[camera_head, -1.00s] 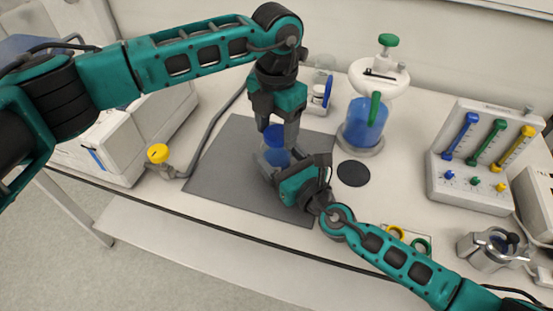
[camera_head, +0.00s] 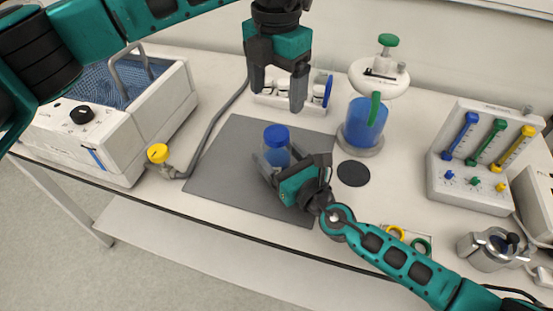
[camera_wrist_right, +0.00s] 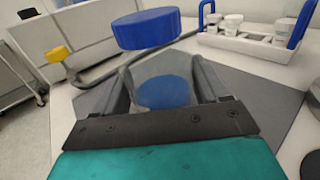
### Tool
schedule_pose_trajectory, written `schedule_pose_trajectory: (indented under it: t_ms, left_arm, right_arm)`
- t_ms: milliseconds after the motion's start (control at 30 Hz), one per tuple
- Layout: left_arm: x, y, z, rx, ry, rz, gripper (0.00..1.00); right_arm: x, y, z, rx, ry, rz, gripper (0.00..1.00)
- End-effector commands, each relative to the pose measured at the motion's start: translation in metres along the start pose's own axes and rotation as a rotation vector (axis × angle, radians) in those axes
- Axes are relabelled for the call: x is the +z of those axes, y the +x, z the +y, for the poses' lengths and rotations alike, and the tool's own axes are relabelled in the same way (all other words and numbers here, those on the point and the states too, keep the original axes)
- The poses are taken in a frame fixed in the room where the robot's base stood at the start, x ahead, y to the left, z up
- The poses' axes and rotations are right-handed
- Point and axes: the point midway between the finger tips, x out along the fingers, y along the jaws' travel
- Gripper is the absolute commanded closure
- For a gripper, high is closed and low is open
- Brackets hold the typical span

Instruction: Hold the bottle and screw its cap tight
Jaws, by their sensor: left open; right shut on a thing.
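The clear bottle (camera_head: 277,155) with blue liquid stands on the grey mat (camera_head: 230,165). Its blue cap (camera_head: 276,135) is at the top of the bottle; I cannot tell how tightly it sits. My right gripper (camera_head: 279,168) is shut on the bottle body from the front right. In the right wrist view the bottle (camera_wrist_right: 165,82) is between the fingers, with the wide cap (camera_wrist_right: 146,28) above them. My left gripper (camera_head: 278,93) is open and empty, with its fingers pointing down, above and behind the cap and apart from it.
A white rack of small jars (camera_head: 290,101) stands behind the mat. A blue-filled reactor vessel (camera_head: 364,125) and a black disc (camera_head: 353,173) are to the right. A water bath (camera_head: 165,95) and a yellow-knobbed valve (camera_head: 158,154) are to the left. The mat's left part is clear.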

Motion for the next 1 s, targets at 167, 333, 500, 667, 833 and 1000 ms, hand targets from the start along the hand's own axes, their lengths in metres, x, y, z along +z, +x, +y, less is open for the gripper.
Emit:
schedule_pose_trajectory:
  t_ms: [167,333,500,667,833,1000]
  left_arm:
    - [0.000,-0.023,0.000,0.001,0.000,-0.001,0.18]
    - [0.000,-0.029,0.000,-0.001,0.001,0.002,0.18]
    - [0.000,-0.029,0.000,-0.001,0.000,0.001,0.18]
    - [0.000,-0.029,0.000,-0.001,0.000,0.001,0.18]
    - [0.000,-0.028,0.000,0.000,0.000,0.001,0.18]
    - [0.000,-0.028,0.000,0.000,0.000,0.001,0.18]
  right_arm:
    - [-0.001,0.000,0.000,0.000,0.000,0.001,1.00]
    - [-0.001,0.000,0.000,0.001,0.000,0.001,1.00]
    - [-0.001,0.000,0.000,0.001,0.000,0.001,1.00]
    - [-0.001,0.000,0.000,0.000,0.000,0.001,0.16]
    - [0.000,0.000,0.000,0.000,0.000,0.001,0.00]
    - [0.000,0.000,0.000,0.000,0.000,0.000,0.00]
